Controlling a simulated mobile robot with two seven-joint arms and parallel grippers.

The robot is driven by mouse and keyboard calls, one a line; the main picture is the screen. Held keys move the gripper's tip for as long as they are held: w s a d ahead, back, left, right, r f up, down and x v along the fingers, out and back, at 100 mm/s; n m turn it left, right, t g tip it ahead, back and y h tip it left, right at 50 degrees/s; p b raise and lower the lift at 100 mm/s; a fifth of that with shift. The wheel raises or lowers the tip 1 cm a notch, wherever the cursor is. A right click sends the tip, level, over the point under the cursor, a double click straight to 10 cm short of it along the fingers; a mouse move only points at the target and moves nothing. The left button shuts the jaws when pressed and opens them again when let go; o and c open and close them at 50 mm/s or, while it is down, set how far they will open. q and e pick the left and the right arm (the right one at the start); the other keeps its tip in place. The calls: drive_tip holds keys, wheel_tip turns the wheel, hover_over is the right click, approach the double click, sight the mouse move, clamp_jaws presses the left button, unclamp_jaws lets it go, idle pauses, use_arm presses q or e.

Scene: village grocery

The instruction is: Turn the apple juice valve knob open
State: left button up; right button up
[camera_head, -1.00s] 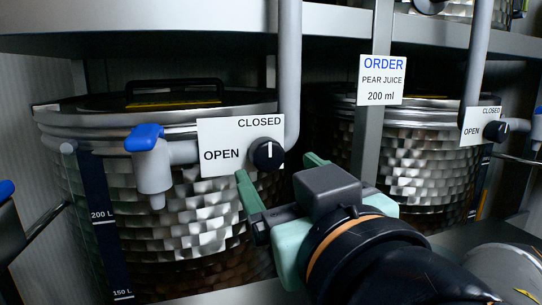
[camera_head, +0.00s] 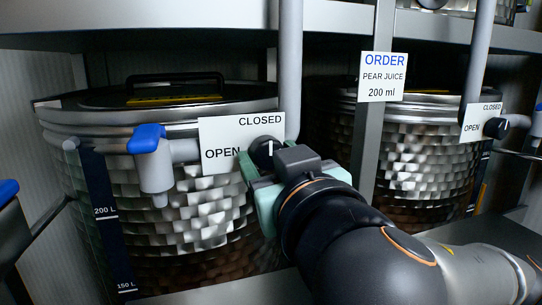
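The black valve knob (camera_head: 264,151) with a white mark sits on a white plate (camera_head: 217,137) reading OPEN at left and CLOSED at top. Its mark stands upright, toward CLOSED. The plate is in front of a large metal drum (camera_head: 200,225) with a blue-handled tap (camera_head: 150,160). No apple label is visible. My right gripper (camera_head: 272,160) is at the knob, with one finger close to the knob's left side. The other finger is hidden behind the grey block on the gripper, so its closure is unclear. My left gripper is not in view.
A second drum (camera_head: 430,160) with its own knob (camera_head: 496,128) stands to the right. A sign (camera_head: 382,77) reads ORDER, PEAR JUICE, 200 ml. A grey pipe (camera_head: 290,70) rises beside the knob, and a metal post (camera_head: 372,140) stands to its right. A shelf (camera_head: 180,22) runs above.

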clamp_jaws()
drive_tip(key=shift+n, duration=0.4)
drive_tip(key=n+b, duration=0.1)
drive_tip(key=n, duration=0.1)
drive_tip(key=shift+f+n+b, duration=0.1)
drive_tip(key=shift+n+b, duration=0.2)
drive_tip(key=shift+n, duration=0.1)
drive_tip(key=n+b, duration=0.1)
drive_tip(key=n, duration=1.3)
drive_tip(key=shift+n+y+b, duration=0.3)
drive_tip(key=shift+n+y, duration=0.1)
